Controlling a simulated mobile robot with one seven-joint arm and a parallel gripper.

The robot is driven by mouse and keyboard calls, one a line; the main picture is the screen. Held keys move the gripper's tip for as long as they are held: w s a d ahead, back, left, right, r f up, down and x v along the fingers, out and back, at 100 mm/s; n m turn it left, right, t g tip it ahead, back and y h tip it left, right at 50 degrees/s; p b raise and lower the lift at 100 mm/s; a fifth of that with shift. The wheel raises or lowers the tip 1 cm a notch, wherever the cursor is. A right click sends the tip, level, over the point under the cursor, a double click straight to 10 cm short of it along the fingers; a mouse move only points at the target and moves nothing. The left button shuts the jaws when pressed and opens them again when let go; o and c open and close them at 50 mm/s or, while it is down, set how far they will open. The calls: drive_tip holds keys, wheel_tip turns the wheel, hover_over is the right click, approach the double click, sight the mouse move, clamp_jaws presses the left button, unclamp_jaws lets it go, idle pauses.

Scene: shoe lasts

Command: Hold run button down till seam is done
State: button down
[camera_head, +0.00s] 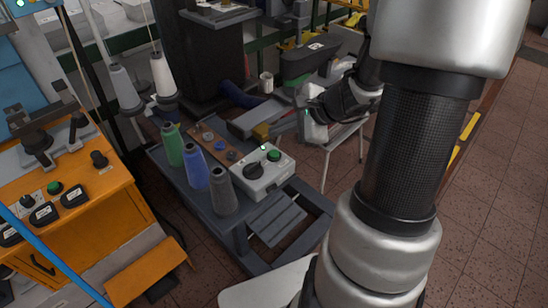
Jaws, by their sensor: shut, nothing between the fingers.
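A pale grey control box (262,182) sits on a dark bench (238,232) in the middle of the head view. A green button (273,155) in a dark ring is on its top, beside a black knob (253,170). No finger covers the green button. My gripper (282,126) reaches in from the right, behind and above the box, and looks shut with nothing held. It appears apart from the button, but its fingertips are small and hard to separate from the yellow and grey parts behind. The seam and its fabric cannot be made out.
An orange machine (78,195) stands left. Open floor lies right.

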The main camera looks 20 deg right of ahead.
sight(278, 155)
drive_tip(key=shift+f+b, duration=1.65)
drive_tip(key=shift+f, duration=0.6)
drive_tip(key=shift+f+b, duration=0.45)
drive_tip(key=shift+b, duration=0.15)
